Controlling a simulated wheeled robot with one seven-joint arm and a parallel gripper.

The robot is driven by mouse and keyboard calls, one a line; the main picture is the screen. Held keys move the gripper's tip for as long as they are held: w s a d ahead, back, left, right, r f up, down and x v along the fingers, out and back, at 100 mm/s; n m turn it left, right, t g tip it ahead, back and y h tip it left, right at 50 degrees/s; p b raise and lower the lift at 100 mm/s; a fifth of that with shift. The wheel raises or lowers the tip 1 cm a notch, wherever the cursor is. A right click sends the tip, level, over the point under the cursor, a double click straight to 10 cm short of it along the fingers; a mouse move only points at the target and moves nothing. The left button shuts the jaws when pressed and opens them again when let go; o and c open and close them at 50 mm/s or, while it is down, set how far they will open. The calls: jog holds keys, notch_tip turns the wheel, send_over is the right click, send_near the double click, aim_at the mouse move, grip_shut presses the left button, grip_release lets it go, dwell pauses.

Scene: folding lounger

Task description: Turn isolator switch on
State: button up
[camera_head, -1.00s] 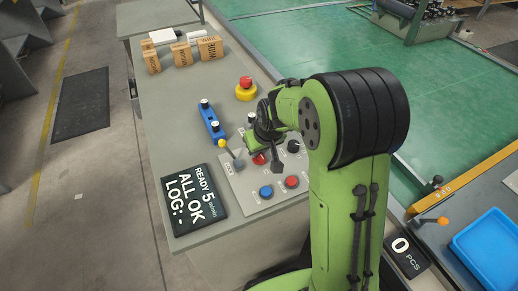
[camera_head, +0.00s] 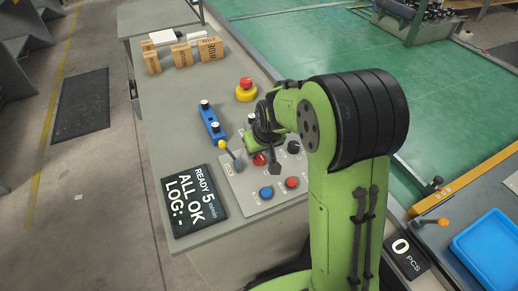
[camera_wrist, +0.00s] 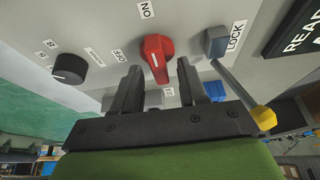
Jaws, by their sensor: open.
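The isolator switch is a red rotary knob (camera_wrist: 157,57) on the grey panel. In the wrist view an "ON" label (camera_wrist: 147,10) lies above it and a partly hidden label (camera_wrist: 169,92) below it. Its handle runs roughly between these labels, tilted slightly. In the head view the red knob (camera_head: 259,159) is partly hidden by my gripper (camera_head: 266,160). In the wrist view my gripper (camera_wrist: 158,78) is open. Its two dark fingers stand apart, one to the lower left and one to the lower right of the knob. I cannot tell whether they touch it.
A yellow-tipped lever marked LOCK (camera_wrist: 230,62) stands close right of the fingers. A black knob (camera_wrist: 69,68) is at left. Blue (camera_head: 266,193) and red (camera_head: 292,182) buttons, a display (camera_head: 194,200) and an emergency stop (camera_head: 246,89) are on the desk.

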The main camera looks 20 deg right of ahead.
jog(key=p+v, duration=0.5)
jog(key=v, duration=1)
jog(key=shift+r, duration=0.35)
jog(key=s+r+p, duration=0.3)
jog(key=s+r, duration=0.2)
jog(key=s, duration=0.5)
jog(key=s+r+m+t+p, duration=0.1)
jog(key=s+r+p, duration=0.3)
jog(key=s, duration=0.6)
jog(key=shift+r+h, duration=0.3)
jog(key=shift+r, duration=0.45)
jog(key=shift+a, duration=0.15)
